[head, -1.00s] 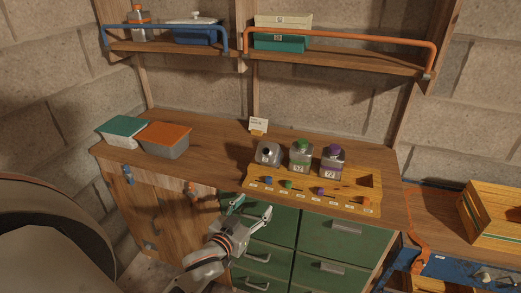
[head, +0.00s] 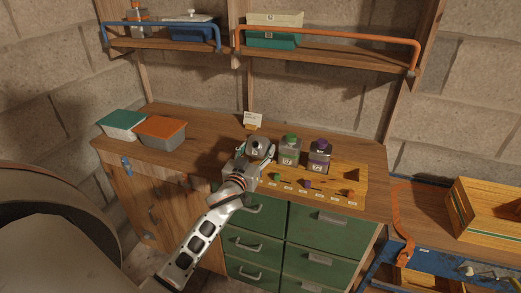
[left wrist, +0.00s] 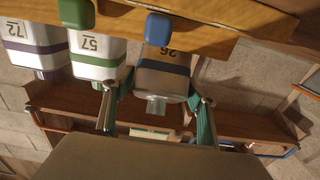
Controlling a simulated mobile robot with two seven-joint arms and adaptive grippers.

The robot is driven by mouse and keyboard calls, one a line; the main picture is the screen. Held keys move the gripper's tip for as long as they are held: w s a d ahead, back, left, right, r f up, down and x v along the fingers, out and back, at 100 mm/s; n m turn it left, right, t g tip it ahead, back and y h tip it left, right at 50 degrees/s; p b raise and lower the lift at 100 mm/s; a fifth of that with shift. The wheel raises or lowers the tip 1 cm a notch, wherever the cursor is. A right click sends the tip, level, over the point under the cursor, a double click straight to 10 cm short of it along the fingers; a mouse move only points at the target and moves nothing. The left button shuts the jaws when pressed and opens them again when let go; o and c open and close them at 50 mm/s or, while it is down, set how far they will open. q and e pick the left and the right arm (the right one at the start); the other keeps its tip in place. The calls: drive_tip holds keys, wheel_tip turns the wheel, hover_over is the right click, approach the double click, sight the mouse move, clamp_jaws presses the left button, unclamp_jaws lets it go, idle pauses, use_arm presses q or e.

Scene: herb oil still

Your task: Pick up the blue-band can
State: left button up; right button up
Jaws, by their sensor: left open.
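My left gripper (head: 256,152) is open at the can. In the left wrist view its fingers (left wrist: 155,97) show on either side of the can, with a gap visible; I cannot tell if either touches. A blue cap (left wrist: 159,28) lies on the rack in front. My right gripper is not in view.
A green-band can (head: 290,150) stands close to the right, then a purple-band can (head: 320,157). The rack (head: 340,194) holds small coloured caps in front. A white card (head: 253,119) stands behind. Two boxes sit left, including an orange-lidded one (head: 160,131).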

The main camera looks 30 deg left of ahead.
use_arm(q)
drive_tip(key=shift+x, duration=1.6)
drive_tip(key=shift+c, duration=0.4)
drive_tip(key=shift+r, duration=0.1)
drive_tip(key=c, duration=1.5)
drive_tip(key=shift+r, duration=0.1)
